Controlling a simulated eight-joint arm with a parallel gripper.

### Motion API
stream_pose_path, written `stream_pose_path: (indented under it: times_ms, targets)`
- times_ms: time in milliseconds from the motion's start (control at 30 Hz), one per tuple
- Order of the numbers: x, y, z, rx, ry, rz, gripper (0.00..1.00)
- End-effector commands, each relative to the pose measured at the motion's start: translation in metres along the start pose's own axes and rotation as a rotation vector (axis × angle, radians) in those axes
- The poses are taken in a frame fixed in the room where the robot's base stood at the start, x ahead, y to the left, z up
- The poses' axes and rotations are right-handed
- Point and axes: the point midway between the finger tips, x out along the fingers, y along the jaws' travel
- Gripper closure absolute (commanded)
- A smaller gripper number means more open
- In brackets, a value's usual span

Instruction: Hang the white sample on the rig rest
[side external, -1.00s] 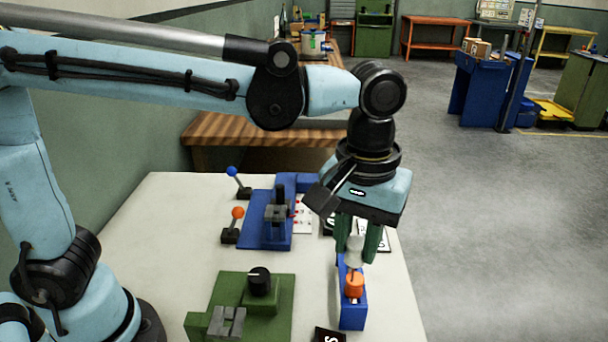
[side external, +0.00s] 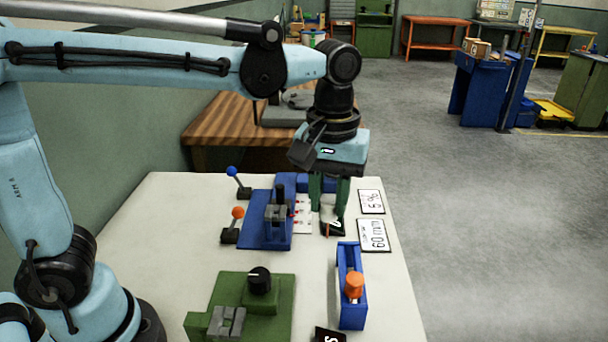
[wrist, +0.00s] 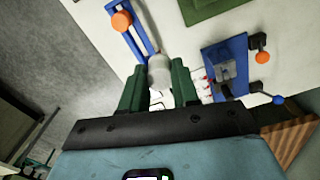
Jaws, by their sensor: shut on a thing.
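My gripper (side external: 328,206) is shut on the white sample (wrist: 159,72), a pale cylinder between the green fingers in the wrist view. In the side view the fingers mostly hide it. My gripper is above the table, right of the blue rig (side external: 264,232) and behind the blue rack (side external: 351,318). The blue rig carries a grey notched block (side external: 277,213) and a dark post. A green rig (side external: 228,292) in front has a black knob and a grey notched block (side external: 227,323). I cannot tell which block is the rig rest.
A blue-knobbed lever (side external: 233,172) and an orange-knobbed lever (side external: 237,212) stand left of the blue rig. A "60 mm" card (side external: 371,236) and a "5%" card (side external: 371,201) lie at right. Table between green rig and rack is clear.

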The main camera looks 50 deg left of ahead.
Motion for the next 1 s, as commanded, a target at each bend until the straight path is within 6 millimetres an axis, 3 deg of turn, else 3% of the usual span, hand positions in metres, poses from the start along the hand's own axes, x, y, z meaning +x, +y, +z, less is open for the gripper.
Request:
stream_pose_path:
  times_ms: [33,200,400,600,1000]
  targets:
    - [0.0,-0.016,-0.017,-0.05,0.0,0.0,0.99]
    - [-0.001,-0.064,-0.057,-0.18,0.001,0.0,0.99]
    - [-0.002,-0.108,-0.083,-0.284,0.002,0.0,0.99]
    - [-0.001,-0.126,-0.091,-0.323,0.002,-0.001,0.99]
    - [0.027,-0.126,-0.091,-0.324,0.002,-0.001,0.99]
